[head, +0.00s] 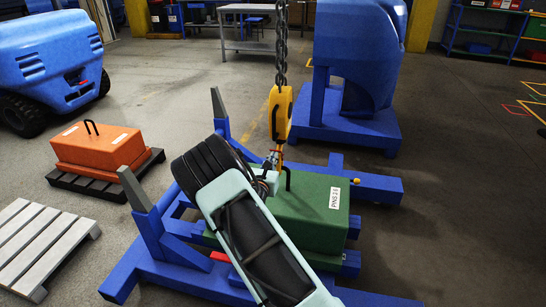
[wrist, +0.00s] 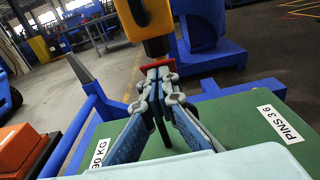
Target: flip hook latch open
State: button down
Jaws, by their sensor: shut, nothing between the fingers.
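The yellow hook block (head: 281,112) hangs on a chain (head: 282,40) above the green counterweight (head: 312,205). In the wrist view its yellow housing (wrist: 146,18) is at the top, with the dark hook shank below it. The red latch (wrist: 158,63) shows right at the tips of my gripper (wrist: 158,75); I cannot tell whether they touch. My gripper is shut and empty. In the head view my gripper (head: 271,163) is beside the lower hook, which is partly hidden. The counterweight's black handle (head: 288,178) stands just under the hook.
The green block sits on a blue frame (head: 375,186) with upright grey-tipped posts (head: 219,103). An orange weight (head: 100,146) on a dark pallet and a pale slatted pallet (head: 40,240) lie to the left. A blue machine (head: 360,60) stands behind. Floor at right is clear.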

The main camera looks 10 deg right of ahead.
jog(key=shift+w+d+r+g+y+p, duration=0.15)
jog(key=shift+w+r+g+y+p, duration=0.1)
jog(key=shift+w+r+g+p, duration=0.45)
jog(key=shift+w+d+r+g+y+p, duration=0.25)
jog(key=shift+r+p, duration=0.2)
jog(key=shift+p, duration=0.4)
jog(key=shift+w+d+r+g+y+p, duration=0.1)
jog(key=shift+w+r+g+y+p, duration=0.2)
jog(key=shift+r+g+p, duration=0.4)
jog(key=shift+t, duration=0.25)
